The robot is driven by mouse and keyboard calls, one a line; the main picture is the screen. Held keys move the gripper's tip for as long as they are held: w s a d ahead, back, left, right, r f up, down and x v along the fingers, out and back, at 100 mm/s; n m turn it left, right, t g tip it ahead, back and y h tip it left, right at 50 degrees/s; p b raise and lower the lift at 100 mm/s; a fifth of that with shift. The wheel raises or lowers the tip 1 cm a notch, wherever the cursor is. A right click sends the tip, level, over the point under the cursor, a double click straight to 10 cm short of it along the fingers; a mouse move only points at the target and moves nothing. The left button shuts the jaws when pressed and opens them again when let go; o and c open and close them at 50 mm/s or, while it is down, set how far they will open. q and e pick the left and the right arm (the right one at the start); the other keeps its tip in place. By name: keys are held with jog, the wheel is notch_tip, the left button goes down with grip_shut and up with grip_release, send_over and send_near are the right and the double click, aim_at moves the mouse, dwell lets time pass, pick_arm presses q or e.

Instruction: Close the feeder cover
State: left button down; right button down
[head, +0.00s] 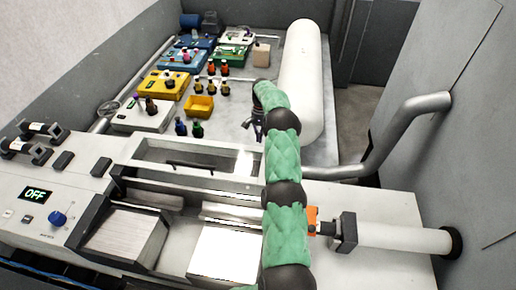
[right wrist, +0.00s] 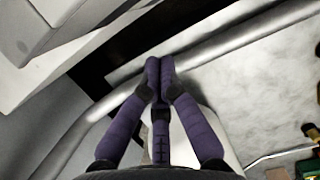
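The feeder (head: 125,236) is the grey and white machine at the front left, with an open-topped bay. What I take to be its cover (head: 150,156) is a pale panel with a dark bar handle (head: 190,166) along the bay's far side; how far it is open I cannot tell. My right gripper (head: 258,128) is beyond the machine's far edge, right of the handle and apart from it. In the right wrist view my right gripper (right wrist: 160,65) has its purple fingertips together with nothing seen between them. My left gripper is out of view.
A display reading OFF (head: 35,194) and a blue knob (head: 58,218) are at the left. A large white cylinder (head: 301,80) lies beyond my arm. A yellow bin (head: 199,106) and several coloured trays stand on the back table. A pipe (head: 400,137) bends at the right.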

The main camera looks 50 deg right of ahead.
aim_at(258, 149)
jog(key=a+f+p, duration=0.1)
jog(key=s+a+f, duration=0.1)
jog(key=s+a+p, duration=0.1)
jog(key=a, duration=0.1)
jog(key=shift+s+f+p, duration=0.15)
jog(key=shift+f+p, duration=0.15)
jog(key=shift+f, duration=0.1)
jog(key=shift+a, duration=0.1)
